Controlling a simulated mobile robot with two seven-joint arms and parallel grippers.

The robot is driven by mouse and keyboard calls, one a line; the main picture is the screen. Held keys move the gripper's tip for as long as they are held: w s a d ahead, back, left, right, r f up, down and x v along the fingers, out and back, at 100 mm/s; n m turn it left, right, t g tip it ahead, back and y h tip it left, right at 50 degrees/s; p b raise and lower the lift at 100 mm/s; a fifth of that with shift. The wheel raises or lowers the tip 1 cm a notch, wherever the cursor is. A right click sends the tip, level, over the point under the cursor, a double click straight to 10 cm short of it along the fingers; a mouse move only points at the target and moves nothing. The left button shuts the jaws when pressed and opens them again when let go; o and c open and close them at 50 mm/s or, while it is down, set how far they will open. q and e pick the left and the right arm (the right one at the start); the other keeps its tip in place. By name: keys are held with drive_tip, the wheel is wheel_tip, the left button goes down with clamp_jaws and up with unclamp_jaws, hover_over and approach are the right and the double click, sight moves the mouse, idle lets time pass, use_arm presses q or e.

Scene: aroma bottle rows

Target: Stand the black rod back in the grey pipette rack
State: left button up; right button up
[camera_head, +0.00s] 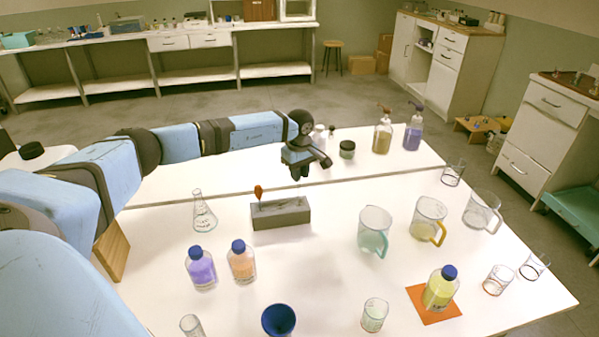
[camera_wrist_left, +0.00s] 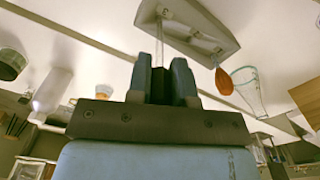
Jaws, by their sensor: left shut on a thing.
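The grey pipette rack (camera_head: 283,217) stands on the white table, with an orange-red bulb (camera_head: 258,191) rising at its left end. My left gripper (camera_head: 299,172) is above and behind the rack's right part, pointing down. In the left wrist view, the gripper (camera_wrist_left: 162,85) is shut on the black rod (camera_wrist_left: 161,80), whose dark part shows between the two fingers. A thin pale stem runs from it across the picture of the rack (camera_wrist_left: 225,45). I cannot tell whether it touches the rack. The bulb (camera_wrist_left: 224,81) hangs beside the rack there. My right gripper is in no view.
A conical flask (camera_head: 204,212) stands left of the rack. Purple (camera_head: 201,268) and orange (camera_head: 241,263) bottles stand in front. Beakers (camera_head: 374,232) stand to the right. A dark jar (camera_head: 347,149) is close to my gripper's right. Bare table lies just right of the rack.

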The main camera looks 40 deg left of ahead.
use_arm(q)
drive_tip(key=shift+f+b, duration=0.55)
drive_tip(key=shift+f, duration=0.65)
drive_tip(key=shift+f+b, duration=0.25)
drive_tip(key=shift+b, duration=0.05)
drive_tip(key=shift+f, duration=0.35)
drive_tip(key=shift+f+b, duration=0.5)
drive_tip(key=shift+b, duration=0.05)
